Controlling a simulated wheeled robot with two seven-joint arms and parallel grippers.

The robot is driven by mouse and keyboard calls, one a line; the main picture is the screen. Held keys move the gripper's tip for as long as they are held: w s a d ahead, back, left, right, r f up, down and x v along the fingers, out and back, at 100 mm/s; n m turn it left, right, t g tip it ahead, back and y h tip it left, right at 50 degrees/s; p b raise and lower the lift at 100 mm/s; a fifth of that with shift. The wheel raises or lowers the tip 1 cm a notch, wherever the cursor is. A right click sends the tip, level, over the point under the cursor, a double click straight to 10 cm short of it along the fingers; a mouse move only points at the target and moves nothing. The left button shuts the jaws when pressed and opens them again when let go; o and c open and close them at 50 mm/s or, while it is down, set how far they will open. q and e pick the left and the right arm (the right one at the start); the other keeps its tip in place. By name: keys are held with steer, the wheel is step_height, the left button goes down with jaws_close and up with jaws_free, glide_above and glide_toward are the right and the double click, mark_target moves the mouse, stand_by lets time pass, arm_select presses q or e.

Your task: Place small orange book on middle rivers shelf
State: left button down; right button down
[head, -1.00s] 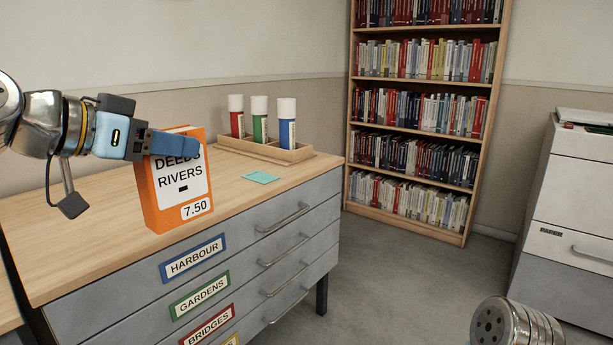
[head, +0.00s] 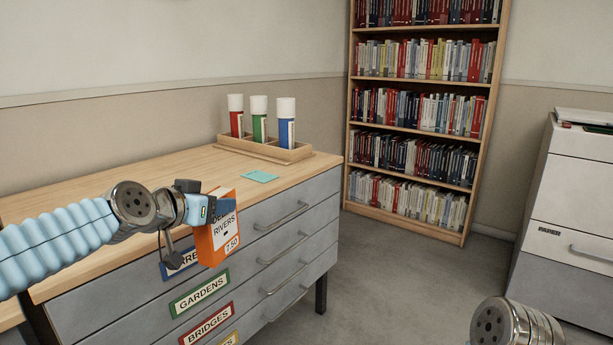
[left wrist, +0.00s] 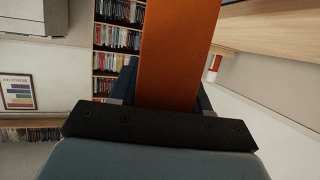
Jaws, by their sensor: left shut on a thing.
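The small orange book (head: 216,243) has a white label reading "RIVERS" and "7.50". My left gripper (head: 224,208) is shut on its upper part and holds it upright, in front of the wooden-topped drawer cabinet. The book covers part of the blue-framed drawer label. In the left wrist view the orange book (left wrist: 178,50) stands out between the gripper's fingers. I cannot make out a rivers shelf; the bookcase (head: 481,120) at the back has several full shelves without readable labels. The fingers of my right gripper are out of view.
The drawer cabinet's top (head: 130,184) is mostly clear. It bears a wooden rack (head: 290,153) with red, green and blue tubes, and a teal paper (head: 260,176). A white and grey cabinet (head: 575,200) stands at the right. Open floor (head: 390,270) lies between.

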mark_target(220, 238)
arm_select(q)
steer(key=w+f, duration=0.1)
steer(key=f, duration=0.2)
steer(key=w+f+n+y, duration=0.1)
steer(key=f, duration=0.2)
steer(key=w+f+y, duration=0.1)
steer(key=f, duration=0.3)
steer(key=shift+a+n+t, duration=0.3)
steer(key=shift+n, duration=0.1)
steer(key=s+f+n+y, duration=0.1)
steer(key=s+f, duration=0.2)
steer(key=f, duration=0.6)
steer(key=s+a+f+y, duration=0.1)
steer(key=s+f, duration=0.1)
steer(key=f, duration=0.8)
steer(key=s+f+n+y, duration=0.1)
steer(key=s+f, duration=0.2)
steer(key=f, duration=0.7)
steer(key=shift+s+a+f+n, duration=0.15)
steer(key=shift+s+a+n, duration=0.1)
steer(key=shift+s+n, duration=0.1)
